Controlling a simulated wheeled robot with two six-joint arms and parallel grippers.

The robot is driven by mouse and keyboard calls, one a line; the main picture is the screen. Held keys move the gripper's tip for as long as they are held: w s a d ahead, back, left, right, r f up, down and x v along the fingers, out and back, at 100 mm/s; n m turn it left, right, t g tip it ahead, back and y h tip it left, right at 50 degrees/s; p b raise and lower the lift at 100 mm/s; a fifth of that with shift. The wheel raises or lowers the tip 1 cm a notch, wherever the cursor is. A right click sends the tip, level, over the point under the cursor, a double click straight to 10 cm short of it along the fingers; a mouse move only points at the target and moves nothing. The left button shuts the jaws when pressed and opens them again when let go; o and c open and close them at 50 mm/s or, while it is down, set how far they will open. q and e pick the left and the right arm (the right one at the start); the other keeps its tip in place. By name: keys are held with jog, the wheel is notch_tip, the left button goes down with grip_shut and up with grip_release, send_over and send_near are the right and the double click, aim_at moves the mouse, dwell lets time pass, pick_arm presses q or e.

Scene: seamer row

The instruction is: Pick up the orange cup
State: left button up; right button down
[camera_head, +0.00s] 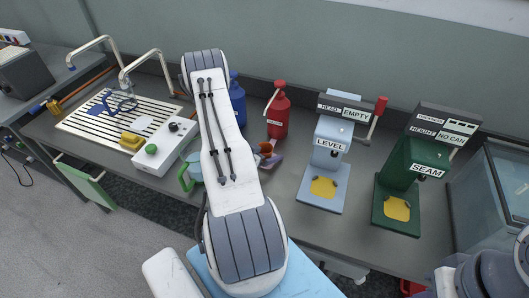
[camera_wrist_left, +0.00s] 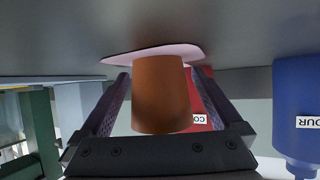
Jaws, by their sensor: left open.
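The orange cup (camera_head: 265,147) is a small cup on the grey counter, partly hidden by my left arm in the head view. In the left wrist view the orange cup (camera_wrist_left: 160,95) fills the space between the two fingers of my left gripper (camera_wrist_left: 161,75). The picture there is upside down, with the cup on a pale pink flat piece (camera_wrist_left: 150,53). My left gripper is open, one finger on each side of the cup. Whether a finger touches it cannot be told. My right gripper is not in view.
A red bottle (camera_head: 278,115) and a blue bottle (camera_head: 237,105) stand behind the cup. A green-handled cup (camera_head: 185,177) is left of my arm. The blue LEVEL machine (camera_head: 331,145) and green SEAM machine (camera_head: 398,170) stand to the right. A slatted drainer (camera_head: 90,121) lies far left.

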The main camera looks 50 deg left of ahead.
pick_arm(q)
jog(key=c, duration=1.3)
jog(key=shift+c, duration=0.2)
